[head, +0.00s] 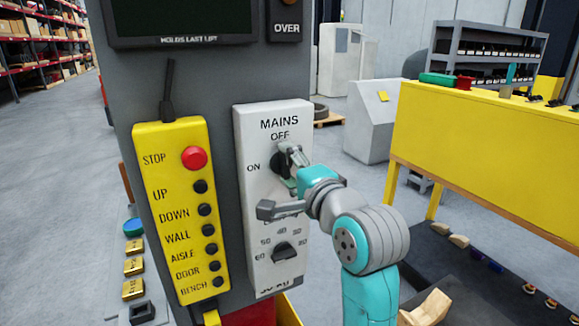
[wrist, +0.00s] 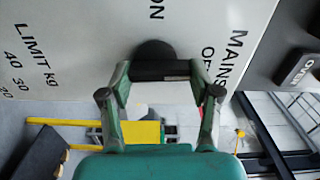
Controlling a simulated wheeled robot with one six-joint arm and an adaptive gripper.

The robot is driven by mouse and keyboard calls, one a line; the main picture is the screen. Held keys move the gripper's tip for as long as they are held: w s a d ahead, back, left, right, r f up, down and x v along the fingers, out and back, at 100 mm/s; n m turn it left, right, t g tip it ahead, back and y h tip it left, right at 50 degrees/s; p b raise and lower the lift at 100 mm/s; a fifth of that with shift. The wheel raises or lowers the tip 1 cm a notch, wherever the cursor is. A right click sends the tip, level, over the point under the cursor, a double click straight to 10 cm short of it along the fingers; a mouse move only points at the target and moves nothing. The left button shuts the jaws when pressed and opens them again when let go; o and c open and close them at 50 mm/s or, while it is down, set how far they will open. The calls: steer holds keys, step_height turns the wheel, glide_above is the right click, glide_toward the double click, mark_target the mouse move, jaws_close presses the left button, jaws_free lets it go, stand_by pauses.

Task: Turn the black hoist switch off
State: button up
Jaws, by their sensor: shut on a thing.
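The black hoist switch is the dark knob (head: 279,163) on the white MAINS panel (head: 258,210), with OFF printed above it and ON to its left. In the wrist view its round base and black bar (wrist: 158,71) show between my fingertips. My gripper (head: 291,167) is shut on this bar, with one finger at each end; it also shows in the wrist view (wrist: 160,72). In the wrist view the bar lies roughly along the line towards the OFF word, with ON off to its side. The fingers partly hide the knob in the head view.
A smaller black limit knob (head: 285,252) sits lower on the same panel, close under my wrist. A yellow pendant (head: 180,225) with a red stop button (head: 194,158) hangs to the left.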

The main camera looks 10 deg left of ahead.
steer(key=o, duration=1.1)
steer(key=shift+o, duration=0.2)
steer(key=v, duration=1.2)
